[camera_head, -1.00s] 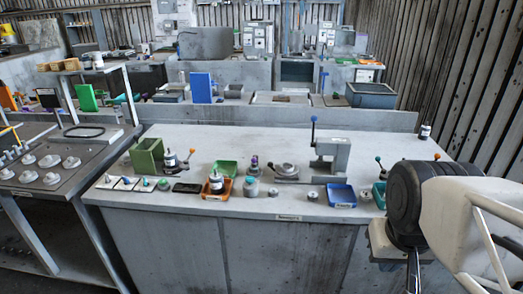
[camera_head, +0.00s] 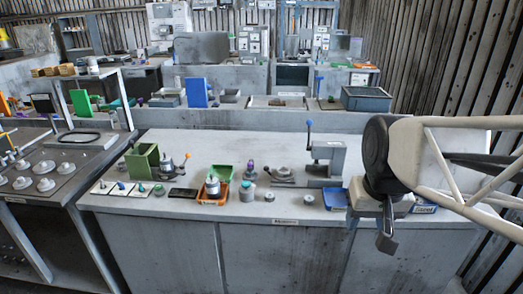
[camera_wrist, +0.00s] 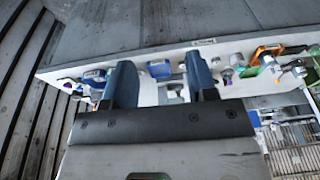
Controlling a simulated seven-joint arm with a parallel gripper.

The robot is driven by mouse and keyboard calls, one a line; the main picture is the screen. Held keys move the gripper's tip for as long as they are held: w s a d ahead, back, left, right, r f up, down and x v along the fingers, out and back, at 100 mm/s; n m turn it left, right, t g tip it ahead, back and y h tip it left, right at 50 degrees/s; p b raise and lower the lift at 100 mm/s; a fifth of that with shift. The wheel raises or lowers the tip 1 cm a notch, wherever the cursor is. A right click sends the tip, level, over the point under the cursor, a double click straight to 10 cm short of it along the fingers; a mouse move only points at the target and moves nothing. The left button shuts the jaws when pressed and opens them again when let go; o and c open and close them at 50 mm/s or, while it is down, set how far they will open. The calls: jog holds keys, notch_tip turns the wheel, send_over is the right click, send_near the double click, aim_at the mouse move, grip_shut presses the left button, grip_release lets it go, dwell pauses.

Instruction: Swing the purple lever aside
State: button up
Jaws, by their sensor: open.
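A small purple-topped part (camera_head: 249,165) stands among the parts on the grey bench, left of a round grey housing (camera_head: 282,174). A purple spot (camera_wrist: 227,73) also shows right of the fingers in the wrist view. The pictures are too small to tell whether this is the lever or what it is fixed to. My gripper (camera_head: 387,236) hangs above the bench's front right edge, well right of the purple part and touching nothing. In the wrist view my gripper (camera_wrist: 160,82) has its two blue fingers wide apart, with nothing held.
A grey upright stand (camera_head: 327,160) with a blue-knobbed lever rises right of the housing. A blue tray (camera_head: 336,199), an orange tray (camera_head: 214,194) and a green box (camera_head: 142,161) stand along the bench. The back of the bench (camera_head: 225,146) is clear.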

jog(key=w+a+r, duration=0.1)
jog(key=w+a, duration=0.2)
jog(key=w, duration=0.5)
jog(key=w+a+r, duration=0.1)
jog(key=w+a, duration=0.1)
jog(key=w, duration=0.6)
jog(key=n+g+y, duration=0.2)
jog(key=g, duration=0.1)
send_over(250, 163)
jog(key=d, duration=0.2)
notch_tip(250, 163, down, 16)
jog(key=shift+w+a, duration=0.25)
jog(key=shift+w, duration=0.2)
jog(key=shift+f, duration=0.1)
jog(key=shift+s+a+f, duration=0.1)
jog(key=shift+a+f, duration=0.15)
jog(key=shift+f, duration=0.95)
jog(key=shift+s+a+f, duration=0.1)
jog(key=shift+a+f, duration=0.1)
jog(key=shift+f, duration=1.05)
jog(key=shift+a+f, duration=0.25)
jog(key=shift+f, duration=0.95)
jog(key=shift+c, duration=0.3)
